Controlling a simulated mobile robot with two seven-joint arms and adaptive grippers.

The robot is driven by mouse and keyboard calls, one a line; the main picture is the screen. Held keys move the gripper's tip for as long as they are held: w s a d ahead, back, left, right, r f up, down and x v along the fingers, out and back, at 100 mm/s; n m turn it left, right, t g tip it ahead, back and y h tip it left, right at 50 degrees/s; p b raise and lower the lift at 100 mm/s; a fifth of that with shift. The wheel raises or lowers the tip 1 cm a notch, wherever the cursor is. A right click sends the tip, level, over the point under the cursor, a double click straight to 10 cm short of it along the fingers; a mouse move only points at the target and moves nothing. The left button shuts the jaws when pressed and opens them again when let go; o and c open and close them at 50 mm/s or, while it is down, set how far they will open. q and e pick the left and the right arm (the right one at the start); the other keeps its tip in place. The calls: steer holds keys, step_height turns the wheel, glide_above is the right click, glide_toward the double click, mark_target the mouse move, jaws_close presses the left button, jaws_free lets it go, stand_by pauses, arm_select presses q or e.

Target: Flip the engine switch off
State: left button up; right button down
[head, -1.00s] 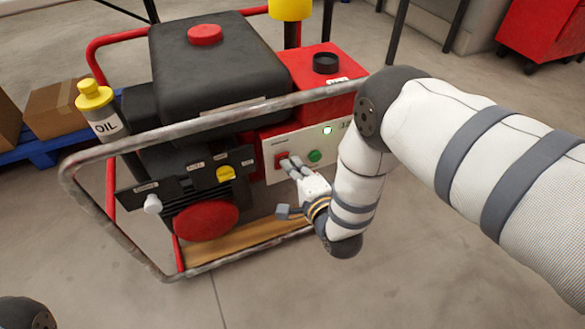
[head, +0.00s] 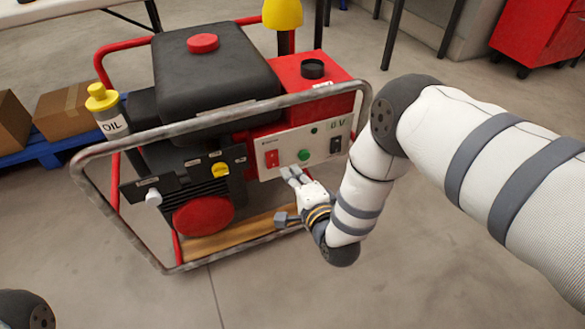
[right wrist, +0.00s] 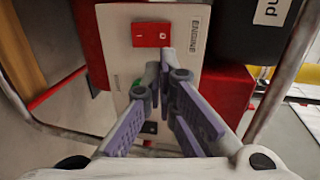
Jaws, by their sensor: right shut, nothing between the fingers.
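The red engine switch (head: 272,158) is a rocker on the white control panel of the red and black pump unit. In the right wrist view the engine switch (right wrist: 151,35) carries two marks, next to the printed word "Engine". My right gripper (head: 289,172) is shut and empty, just in front of the panel, below and right of the switch. In the right wrist view its fingertips (right wrist: 160,62) sit close below the switch, apart from it as far as I can see. The panel display (head: 336,126) reads 0 V. My left gripper is not in view.
A green button (head: 304,155) and a black switch (head: 336,144) share the panel. A grey tube frame (head: 220,120) surrounds the unit. A yellow-capped oil bottle (head: 110,115) stands at its left. Open floor lies in front.

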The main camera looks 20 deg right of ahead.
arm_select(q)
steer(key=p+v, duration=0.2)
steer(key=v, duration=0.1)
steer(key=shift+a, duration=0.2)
arm_select(e)
steer(key=s+r, duration=0.3)
steer(key=s, duration=0.3)
steer(key=shift+s+r, duration=0.1)
